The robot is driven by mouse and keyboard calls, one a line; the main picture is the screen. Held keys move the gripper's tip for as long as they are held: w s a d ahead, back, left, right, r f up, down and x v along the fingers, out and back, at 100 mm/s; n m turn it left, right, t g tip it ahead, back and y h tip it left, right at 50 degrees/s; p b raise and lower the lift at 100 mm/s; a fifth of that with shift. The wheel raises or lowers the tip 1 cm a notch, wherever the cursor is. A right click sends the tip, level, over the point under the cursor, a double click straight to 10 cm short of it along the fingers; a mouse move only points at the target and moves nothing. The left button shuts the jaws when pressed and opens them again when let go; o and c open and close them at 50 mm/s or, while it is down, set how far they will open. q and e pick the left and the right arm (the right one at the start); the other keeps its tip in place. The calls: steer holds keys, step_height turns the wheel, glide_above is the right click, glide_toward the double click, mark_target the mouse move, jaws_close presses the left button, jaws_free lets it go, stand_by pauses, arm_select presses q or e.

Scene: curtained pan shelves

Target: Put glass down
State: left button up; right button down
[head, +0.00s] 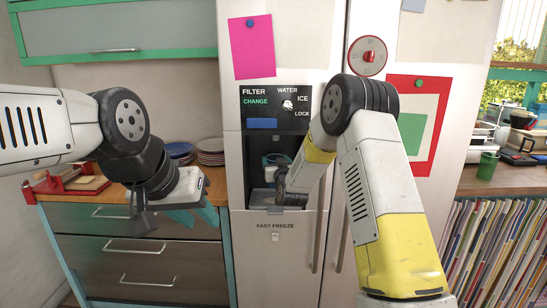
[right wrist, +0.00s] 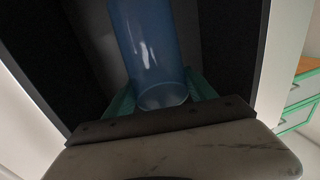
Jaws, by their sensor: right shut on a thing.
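A blue translucent glass (right wrist: 147,45) stands between the green fingers of my right gripper (right wrist: 160,100) in the right wrist view. In the head view, the glass (head: 275,160) is small and partly hidden inside the dark dispenser recess of the fridge (head: 258,150). My right gripper (head: 283,182) reaches into that recess and is shut on the glass. Whether the glass base touches the recess floor cannot be told. My left gripper (head: 165,212) hangs in front of the counter and drawers at the left, away from the glass; its finger opening is unclear.
Recess walls closely surround my right gripper. A wooden counter (head: 214,184) at the left bears stacked plates (head: 210,150) and a red rack (head: 75,183). At the right, a counter (head: 500,180) holds a green cup (head: 487,165) above upright books or records (head: 500,245). Long fridge handles (head: 319,240) stand below.

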steer(key=shift+w+r, duration=0.1)
steer(key=shift+w, duration=0.1)
steer(key=shift+f, duration=2.5)
steer(key=shift+f, duration=0.1)
steer(key=shift+f, duration=0.65)
steer(key=shift+f, duration=0.25)
steer(key=shift+c, duration=1.1)
jaws_free()
steer(key=shift+s+f, duration=0.1)
